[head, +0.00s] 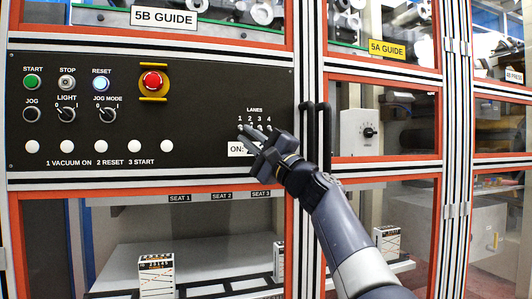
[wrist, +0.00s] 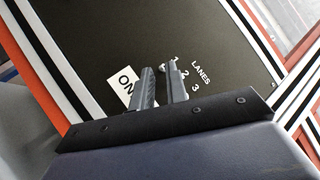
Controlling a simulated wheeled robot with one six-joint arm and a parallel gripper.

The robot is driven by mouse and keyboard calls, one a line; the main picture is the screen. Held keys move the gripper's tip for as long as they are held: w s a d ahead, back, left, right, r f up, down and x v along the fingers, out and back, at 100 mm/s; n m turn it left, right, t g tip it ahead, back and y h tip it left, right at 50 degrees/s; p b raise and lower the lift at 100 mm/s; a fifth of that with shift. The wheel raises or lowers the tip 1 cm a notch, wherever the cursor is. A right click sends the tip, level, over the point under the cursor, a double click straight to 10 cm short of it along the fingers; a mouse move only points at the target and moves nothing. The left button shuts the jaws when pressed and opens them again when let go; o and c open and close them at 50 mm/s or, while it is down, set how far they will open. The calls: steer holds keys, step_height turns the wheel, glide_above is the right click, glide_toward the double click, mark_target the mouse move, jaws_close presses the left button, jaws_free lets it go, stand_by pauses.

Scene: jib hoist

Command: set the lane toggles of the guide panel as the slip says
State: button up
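The black guide panel (head: 200,100) carries a row of small lane toggles (head: 262,127) under the word LANES and the numbers 1 to 4. The white slip (head: 236,150) below them reads "ON:"; the rest of it is hidden behind my gripper. My gripper (head: 243,133) is at the panel, over the left end of the toggle row. In the wrist view, its two fingers (wrist: 162,68) stand a little apart, with their tips near number 1. The slip (wrist: 122,82) shows left of the fingers, partly covered. The toggle positions are too small and hidden to tell.
The panel also has a red emergency button (head: 152,81), a green START button (head: 33,82), a lit RESET button (head: 101,83) and knobs. A black door handle (head: 325,135) stands close right of my gripper. Below are glazed bays with boxes (head: 157,275).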

steer(key=b+v, duration=0.1)
steer(key=v, duration=0.9)
steer(key=shift+w+a, duration=0.1)
steer(key=p+x, duration=0.1)
steer(key=x, duration=1)
steer(key=shift+r+p, duration=0.1)
steer(key=shift+p, duration=0.2)
